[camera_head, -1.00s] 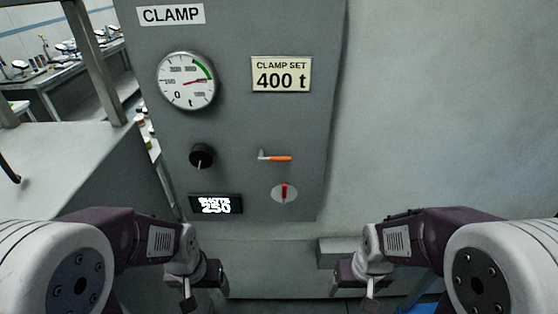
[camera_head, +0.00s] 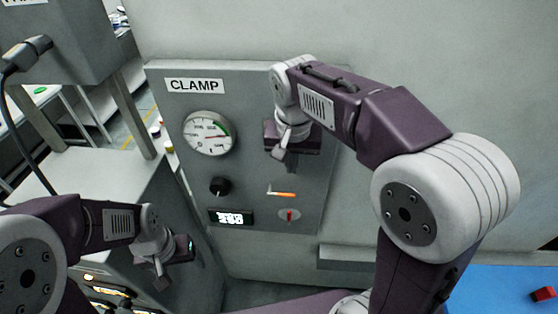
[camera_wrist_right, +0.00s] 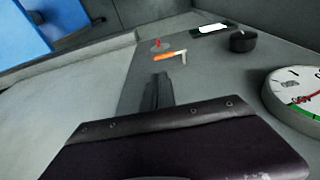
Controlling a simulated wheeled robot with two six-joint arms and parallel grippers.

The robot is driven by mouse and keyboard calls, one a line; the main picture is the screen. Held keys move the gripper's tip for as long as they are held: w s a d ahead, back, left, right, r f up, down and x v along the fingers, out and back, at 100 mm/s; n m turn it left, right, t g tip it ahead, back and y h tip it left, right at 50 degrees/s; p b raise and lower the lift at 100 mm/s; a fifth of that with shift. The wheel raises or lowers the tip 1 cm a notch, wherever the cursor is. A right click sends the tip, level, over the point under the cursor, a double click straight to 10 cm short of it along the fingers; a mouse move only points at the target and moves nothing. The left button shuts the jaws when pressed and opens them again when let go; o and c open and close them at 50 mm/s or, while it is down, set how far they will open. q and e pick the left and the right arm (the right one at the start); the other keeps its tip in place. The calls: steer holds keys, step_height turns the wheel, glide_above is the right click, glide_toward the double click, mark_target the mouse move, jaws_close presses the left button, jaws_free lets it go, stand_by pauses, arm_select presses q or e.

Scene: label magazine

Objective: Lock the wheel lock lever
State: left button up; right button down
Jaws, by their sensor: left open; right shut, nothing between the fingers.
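The lever has an orange handle (camera_head: 285,194) and a light metal end at its left. It lies roughly level on the grey clamp panel (camera_head: 262,85), below my right gripper. In the right wrist view the orange lever (camera_wrist_right: 165,57) lies beyond the shut fingertips, apart from them. My right gripper (camera_head: 281,154) is raised in front of the upper panel, shut and empty; its fingers also show in the right wrist view (camera_wrist_right: 158,92). My left gripper (camera_head: 158,272) is open and empty, low at the left, away from the lever.
A red-marked round switch (camera_head: 289,215) sits just below the lever. A black knob (camera_head: 219,186), a lit display (camera_head: 231,218) and a dial gauge (camera_head: 208,133) are to its left. A ledge (camera_head: 345,257) sticks out below the panel. A blue surface (camera_head: 500,288) lies at the lower right.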

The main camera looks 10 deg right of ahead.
arm_select(q)
steer(key=shift+s+r, duration=0.1)
steer(key=shift+r, duration=0.7)
arm_select(e)
steer(key=shift+s+a+r, duration=0.15)
steer(key=shift+r, duration=0.25)
steer(key=shift+s+a+r, duration=0.1)
steer(key=shift+a+r, duration=0.05)
steer(key=shift+r, duration=0.2)
steer(key=shift+w+f, duration=0.1)
steer(key=p, duration=0.3)
glide_toward(289, 194)
steer(key=f, duration=0.3)
steer(key=w+f, duration=0.1)
steer(key=f, duration=0.2)
steer(key=shift+w+d+f, duration=0.15)
steer(key=shift+d+f, duration=0.05)
steer(key=shift+f, duration=0.15)
arm_select(q)
step_height(289, 194, up, 2)
steer(key=shift+r, duration=0.2)
arm_select(e)
steer(key=shift+w, duration=0.1)
